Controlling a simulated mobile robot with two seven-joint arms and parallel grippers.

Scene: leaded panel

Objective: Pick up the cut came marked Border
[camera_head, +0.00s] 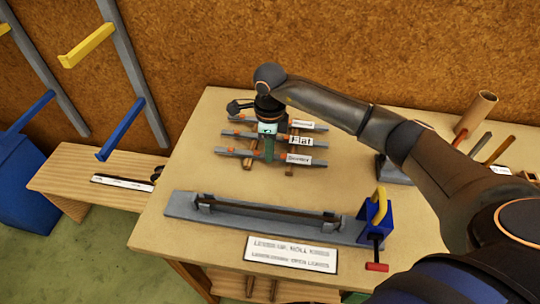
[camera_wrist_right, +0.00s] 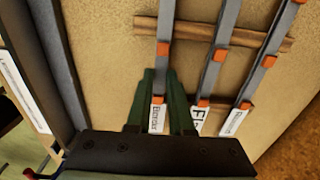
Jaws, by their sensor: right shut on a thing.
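The cut came marked Border (camera_head: 235,152) is a grey strip with orange bits and a white label, nearest the front of three parallel cames. In the right wrist view this came (camera_wrist_right: 164,25) runs between my green fingertips, its label between the fingers. My right gripper (camera_head: 268,152) points down and is shut on it; it also shows in the wrist view (camera_wrist_right: 160,72). The came lies across wooden sticks (camera_head: 291,169); I cannot tell whether it touches them. The came marked Flat (camera_head: 240,135) and a third came (camera_head: 245,119) lie behind it. My left gripper is not in view.
A long grey fixture (camera_head: 180,206) with a blue clamp (camera_head: 375,222) and a white sign (camera_head: 290,254) lie along the table's front. A cardboard tube (camera_head: 476,113) and rods stand at the right. Bare tabletop (camera_head: 200,175) lies left of the cames.

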